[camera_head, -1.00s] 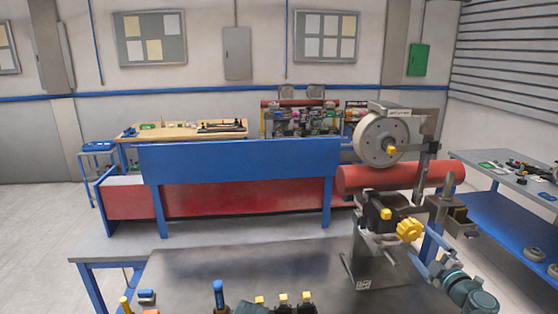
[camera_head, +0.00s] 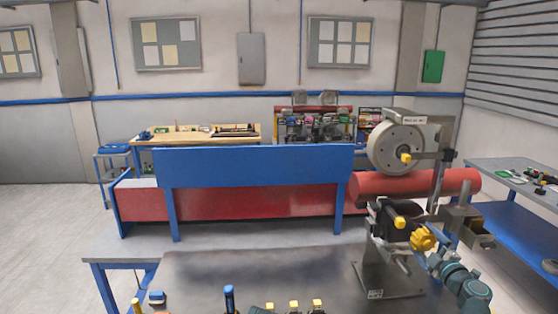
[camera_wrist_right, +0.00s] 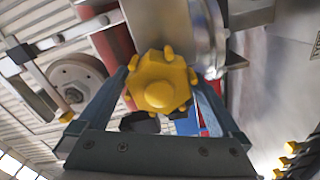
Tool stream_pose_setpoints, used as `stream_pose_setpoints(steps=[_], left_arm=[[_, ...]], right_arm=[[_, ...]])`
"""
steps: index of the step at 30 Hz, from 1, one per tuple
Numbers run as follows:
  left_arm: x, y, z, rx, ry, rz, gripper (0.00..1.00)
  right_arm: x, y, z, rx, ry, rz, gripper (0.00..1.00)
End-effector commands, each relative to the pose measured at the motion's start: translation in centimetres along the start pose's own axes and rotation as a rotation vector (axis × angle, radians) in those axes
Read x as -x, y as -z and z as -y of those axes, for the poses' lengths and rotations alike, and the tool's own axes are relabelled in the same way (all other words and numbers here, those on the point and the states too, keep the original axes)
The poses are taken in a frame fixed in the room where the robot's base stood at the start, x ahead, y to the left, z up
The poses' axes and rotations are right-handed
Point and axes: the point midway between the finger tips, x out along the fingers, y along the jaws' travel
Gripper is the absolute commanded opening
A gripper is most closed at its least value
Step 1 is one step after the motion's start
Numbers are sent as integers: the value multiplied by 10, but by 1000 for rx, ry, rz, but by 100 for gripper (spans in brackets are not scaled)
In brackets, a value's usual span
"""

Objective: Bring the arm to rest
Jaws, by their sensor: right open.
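My right gripper (camera_head: 433,256) comes in at the lower right of the head view, beside the yellow lobed knob (camera_head: 424,238) of the bench machine (camera_head: 390,275). In the right wrist view, my right gripper (camera_wrist_right: 166,88) is open, its two blue-grey fingers spread either side of the yellow knob (camera_wrist_right: 160,85). The knob fills much of the space between the fingers; I cannot tell whether they touch it. My left gripper is not in view.
A blue-handled tool (camera_head: 229,298) is at the front edge. A side bench (camera_head: 490,172) stands right. The middle bench top is clear.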

Motion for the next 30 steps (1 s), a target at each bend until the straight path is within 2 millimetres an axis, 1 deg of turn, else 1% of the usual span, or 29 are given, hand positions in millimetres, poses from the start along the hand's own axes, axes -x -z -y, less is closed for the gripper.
stream_pose_setpoints(steps=[5,25,26,27,30], left_arm=[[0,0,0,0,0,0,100],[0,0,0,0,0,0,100],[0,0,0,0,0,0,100],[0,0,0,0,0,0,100],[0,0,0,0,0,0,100]], right_arm=[[18,1,0,0,0,1,100],[145,2,2,3,1,2,100],[130,0,1,3,3,-3,100],[119,-1,0,3,3,-4,100],[99,-2,0,2,3,-3,100]])
